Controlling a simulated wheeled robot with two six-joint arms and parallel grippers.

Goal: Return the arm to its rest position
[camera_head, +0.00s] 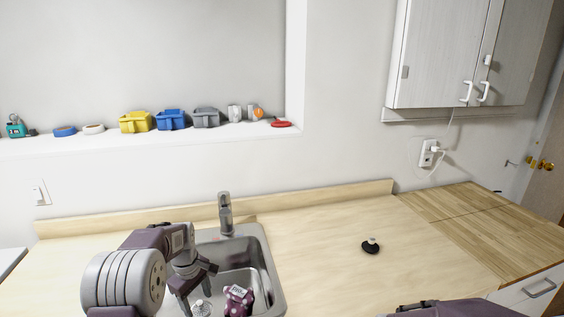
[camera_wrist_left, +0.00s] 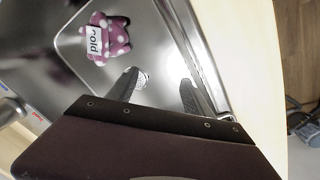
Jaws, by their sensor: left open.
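My left arm reaches in from the lower left in the head view. Its gripper (camera_head: 190,293) points down over the left part of the metal sink (camera_head: 264,262). In the left wrist view the two fingers of my left gripper (camera_wrist_left: 158,93) are spread apart, with no object held between them. A purple item with white dots and a "cold" label (camera_wrist_left: 110,38) lies in the sink, apart from the fingers; it also shows in the head view (camera_head: 238,301). Part of my right arm shows at the bottom right of the head view, but its gripper is out of view.
The faucet (camera_head: 225,211) stands behind the sink. A black sink stopper (camera_head: 371,246) sits on the clear wooden counter (camera_head: 320,260) to the right. A ledge (camera_head: 60,144) with yellow, blue and grey bins runs along the back wall. A white cabinet (camera_head: 440,60) hangs at upper right.

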